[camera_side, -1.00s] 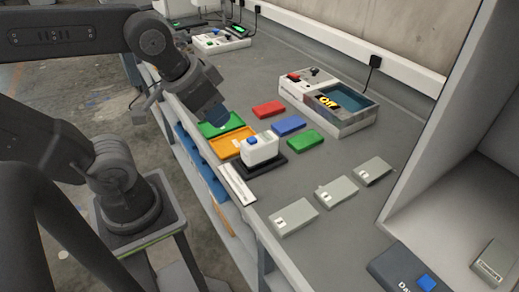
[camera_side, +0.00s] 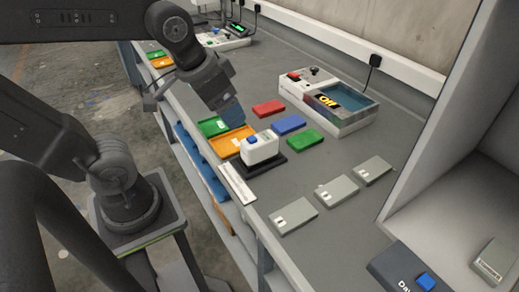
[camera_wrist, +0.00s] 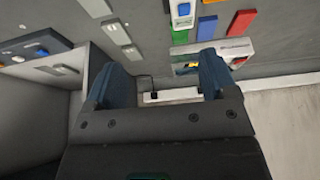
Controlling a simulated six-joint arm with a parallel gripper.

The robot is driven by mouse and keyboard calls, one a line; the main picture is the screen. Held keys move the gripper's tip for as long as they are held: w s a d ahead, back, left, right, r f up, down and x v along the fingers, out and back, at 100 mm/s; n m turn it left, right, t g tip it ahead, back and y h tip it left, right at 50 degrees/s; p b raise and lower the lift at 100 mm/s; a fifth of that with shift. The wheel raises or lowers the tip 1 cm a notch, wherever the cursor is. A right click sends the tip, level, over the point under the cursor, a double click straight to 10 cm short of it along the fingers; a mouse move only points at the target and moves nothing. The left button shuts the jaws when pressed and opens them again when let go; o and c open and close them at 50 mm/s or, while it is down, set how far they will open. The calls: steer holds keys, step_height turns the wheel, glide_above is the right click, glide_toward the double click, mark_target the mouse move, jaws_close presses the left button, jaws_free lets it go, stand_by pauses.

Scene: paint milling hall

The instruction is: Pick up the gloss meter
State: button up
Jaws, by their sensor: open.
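The likely gloss meter is a small white box with a blue button (camera_side: 259,148), standing on a flat black base (camera_side: 271,168) near the bench's front edge. In the wrist view, the white box with its blue spot (camera_wrist: 182,12) shows at the top edge, partly cut off. My gripper (camera_side: 233,112) is above and to the upper left of it in the side view, apart from it, over the green and orange trays. In the wrist view my two blue fingers (camera_wrist: 162,80) are spread with nothing between them.
Red (camera_side: 268,109), blue (camera_side: 289,124) and green (camera_side: 306,140) panels lie behind the white box. A machine marked "Off" (camera_side: 295,92) stands farther back. Several grey plates (camera_side: 337,191) lie to the right. A grey booth (camera_side: 455,170) closes the right end.

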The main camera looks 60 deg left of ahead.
mark_target(260, 138)
steer(key=w+a+f+g, duration=0.2)
steer(key=w, duration=0.4)
steer(key=w+a+f+g, duration=0.3)
steer(key=w, duration=0.2)
steer(key=f, duration=0.8)
steer(key=shift+d+f, duration=0.25)
steer(key=shift+s+d+f, duration=0.1)
steer(key=shift+f, duration=1.2)
steer(key=shift+s+f, duration=0.1)
steer(key=shift+f, duration=1.15)
steer(key=c, duration=1.3)
steer(key=shift+o, duration=0.2)
steer(key=shift+r, duration=0.1)
